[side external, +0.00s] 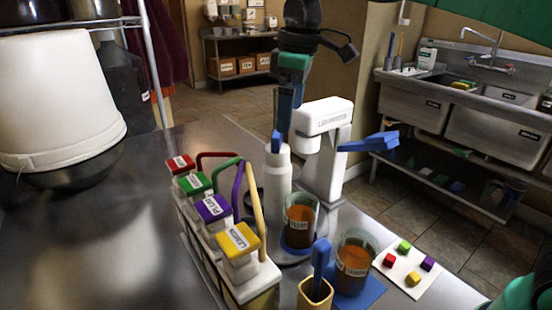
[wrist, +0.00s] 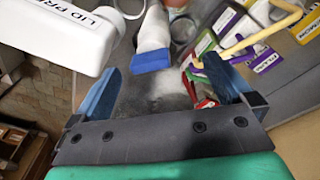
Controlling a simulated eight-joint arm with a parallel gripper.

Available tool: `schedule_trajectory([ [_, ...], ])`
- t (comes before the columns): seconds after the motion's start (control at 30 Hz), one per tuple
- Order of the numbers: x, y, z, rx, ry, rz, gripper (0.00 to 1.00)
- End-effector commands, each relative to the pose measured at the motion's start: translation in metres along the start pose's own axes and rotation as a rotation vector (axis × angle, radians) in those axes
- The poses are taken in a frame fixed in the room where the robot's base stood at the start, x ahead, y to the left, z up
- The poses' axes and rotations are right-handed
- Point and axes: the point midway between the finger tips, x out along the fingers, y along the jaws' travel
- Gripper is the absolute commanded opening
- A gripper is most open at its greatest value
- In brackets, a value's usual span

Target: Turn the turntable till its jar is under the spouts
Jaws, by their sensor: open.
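A grey round turntable (side external: 283,258) stands right of the spout rack in the side view. In the wrist view the post (wrist: 152,35) lies between and beyond my open fingers (wrist: 165,92), with nothing held. The jar is not clearly visible in the wrist view.
The white lid press (side external: 325,120) with a blue lever stands close right of my gripper. The bottle rack (side external: 235,280) is left. A second jar (side external: 354,262), a yellow cup with a blue tool (side external: 315,292) and a card of cubes (side external: 402,276) are in front.

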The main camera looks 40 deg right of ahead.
Motion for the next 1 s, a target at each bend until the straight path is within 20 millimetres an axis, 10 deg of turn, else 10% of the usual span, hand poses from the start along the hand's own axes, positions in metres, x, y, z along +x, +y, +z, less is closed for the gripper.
schedule_trajectory([
  [1.0, 0.061, 0.018, -0.021, -0.104, -0.103, -0.07, 1.0],
])
